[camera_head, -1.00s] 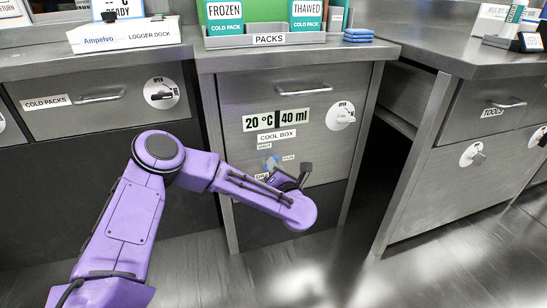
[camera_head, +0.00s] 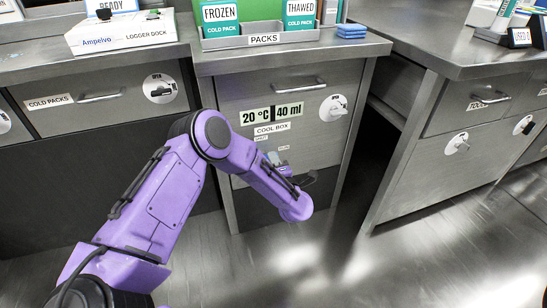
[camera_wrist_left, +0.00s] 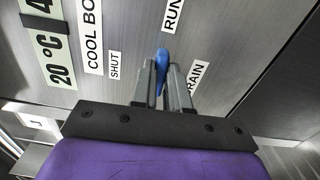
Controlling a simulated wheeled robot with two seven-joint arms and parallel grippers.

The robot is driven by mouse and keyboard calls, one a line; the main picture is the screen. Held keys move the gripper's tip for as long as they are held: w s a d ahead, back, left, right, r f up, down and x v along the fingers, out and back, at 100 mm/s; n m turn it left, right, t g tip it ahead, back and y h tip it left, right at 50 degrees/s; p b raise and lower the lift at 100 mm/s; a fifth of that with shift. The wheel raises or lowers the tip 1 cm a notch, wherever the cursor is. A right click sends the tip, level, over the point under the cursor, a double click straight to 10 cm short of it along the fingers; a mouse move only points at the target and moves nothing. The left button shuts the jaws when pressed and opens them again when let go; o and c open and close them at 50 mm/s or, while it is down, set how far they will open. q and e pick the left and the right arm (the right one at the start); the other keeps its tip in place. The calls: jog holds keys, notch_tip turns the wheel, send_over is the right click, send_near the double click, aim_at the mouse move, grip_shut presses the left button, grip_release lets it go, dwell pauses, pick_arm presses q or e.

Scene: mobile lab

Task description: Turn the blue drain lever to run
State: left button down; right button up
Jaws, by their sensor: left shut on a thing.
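The blue drain lever (camera_wrist_left: 162,58) sits on the front of the cool box cabinet. In the left wrist view it stands between the two finger ends of my left gripper (camera_wrist_left: 162,88), which is shut on it. The SHUT label (camera_wrist_left: 114,65), the RUN label (camera_wrist_left: 173,15) and the partly covered DRAIN label (camera_wrist_left: 198,76) surround it. In the head view my left gripper (camera_head: 284,168) is at the lower cabinet front, and my purple wrist hides much of the lever there. The exact lever angle is hard to tell. My right gripper is not in view.
The COOL BOX label (camera_head: 271,129) and the 20 °C / 40 ml sign (camera_head: 272,113) are above the lever. A packs tray (camera_head: 237,43) stands on the counter. A dark gap (camera_head: 372,165) separates the cabinets.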

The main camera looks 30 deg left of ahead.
pick_arm(q)
jog(key=shift+s+f+m, duration=0.1)
jog(key=shift+f+m, duration=0.1)
jog(key=shift+m, duration=0.2)
jog(key=c, duration=1.1)
grip_release()
jog(key=shift+r, duration=0.1)
jog(key=p+v, duration=0.3)
jog(key=v, duration=0.7)
jog(key=shift+s+d, duration=0.1)
jog(key=shift+s, duration=0.15)
